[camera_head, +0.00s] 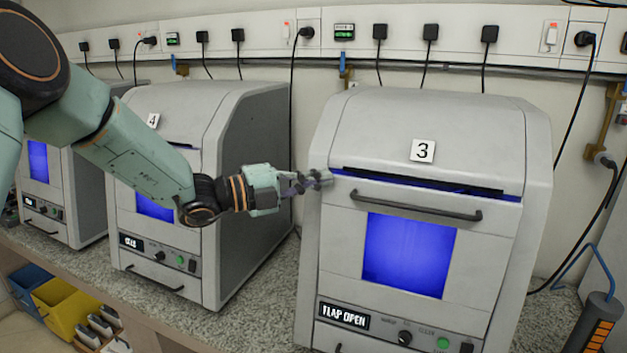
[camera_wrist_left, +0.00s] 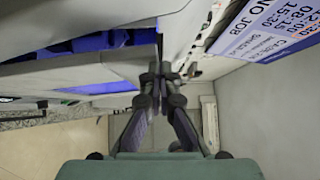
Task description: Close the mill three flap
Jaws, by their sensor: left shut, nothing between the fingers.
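Mill three (camera_head: 525,170) is a grey machine with a "3" label, standing right of centre in the head view. Its front flap (camera_head: 490,222) has a dark bar handle (camera_head: 415,205) and a blue-lit window (camera_head: 408,255). A dark slot with blue light shows along the flap's top edge, and the display (camera_head: 343,316) reads "FLAP OPEN". My left gripper (camera_head: 322,178) is shut and empty at the slot's left end, close to the mill's upper left edge; whether it touches cannot be told. In the left wrist view its fingertips (camera_wrist_left: 162,75) meet beside a blue-lit gap (camera_wrist_left: 95,42). My right gripper is not in view.
Mill four (camera_head: 245,170) stands to the left, with a gap between it and mill three. Another mill (camera_head: 80,190) is farther left. A grey tool with orange bands (camera_head: 598,325) stands at the lower right. Cables hang along the wall behind.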

